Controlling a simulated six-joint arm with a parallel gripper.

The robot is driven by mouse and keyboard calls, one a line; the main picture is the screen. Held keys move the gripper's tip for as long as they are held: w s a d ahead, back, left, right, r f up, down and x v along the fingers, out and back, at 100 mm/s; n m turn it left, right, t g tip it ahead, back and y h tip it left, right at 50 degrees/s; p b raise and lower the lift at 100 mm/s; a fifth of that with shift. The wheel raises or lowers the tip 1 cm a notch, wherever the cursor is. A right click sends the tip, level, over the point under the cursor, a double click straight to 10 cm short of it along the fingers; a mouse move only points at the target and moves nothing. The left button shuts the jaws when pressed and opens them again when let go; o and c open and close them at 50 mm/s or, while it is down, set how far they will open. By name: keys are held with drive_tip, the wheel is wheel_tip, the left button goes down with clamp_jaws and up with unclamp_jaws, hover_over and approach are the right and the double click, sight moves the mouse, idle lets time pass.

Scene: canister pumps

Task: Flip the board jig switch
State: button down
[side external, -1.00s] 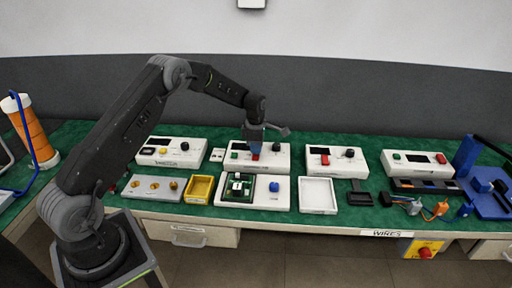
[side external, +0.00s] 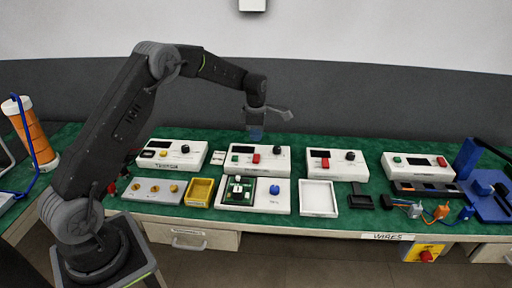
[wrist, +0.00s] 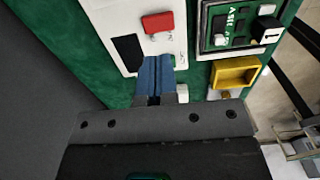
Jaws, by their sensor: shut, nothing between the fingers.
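The board jig (side external: 258,207) is a white box in the front row, with a green circuit board (side external: 235,193) on its left and a blue knob (side external: 274,189) on its right. On the board are small white and black parts; I cannot tell which is a switch. Behind it stands a white box (side external: 276,153) with a red rocker (side external: 256,158), a green button and a black knob. My gripper (side external: 256,134) hangs above this rear box, its blue fingers shut and empty. In the wrist view, the fingers (wrist: 157,62) point toward the red rocker (wrist: 158,22), with the board (wrist: 236,24) to the right.
A yellow tray (side external: 189,194) lies left of the jig and an empty white tray (side external: 302,197) right of it. Other white control boxes (side external: 335,173) line the back row. Cables and a blue fixture (side external: 470,156) stand at the right. Green mat shows between the rows.

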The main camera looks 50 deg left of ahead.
wheel_tip(320, 180, up, 7)
hover_over(257, 155)
drive_tip(key=s, duration=0.1)
drive_tip(key=shift+s+d+f, duration=0.1)
drive_tip(key=shift+d+f, duration=0.1)
drive_tip(key=shift+d, duration=0.25)
drive_tip(key=shift+w+a, duration=0.45)
drive_tip(key=shift+w, duration=0.1)
drive_tip(key=shift+f, duration=0.15)
wheel_tip(257, 155, down, 14)
drive_tip(key=shift+r, duration=0.1)
drive_tip(key=shift+w+a+f, duration=0.1)
drive_tip(key=shift+f, duration=0.15)
idle(0.4)
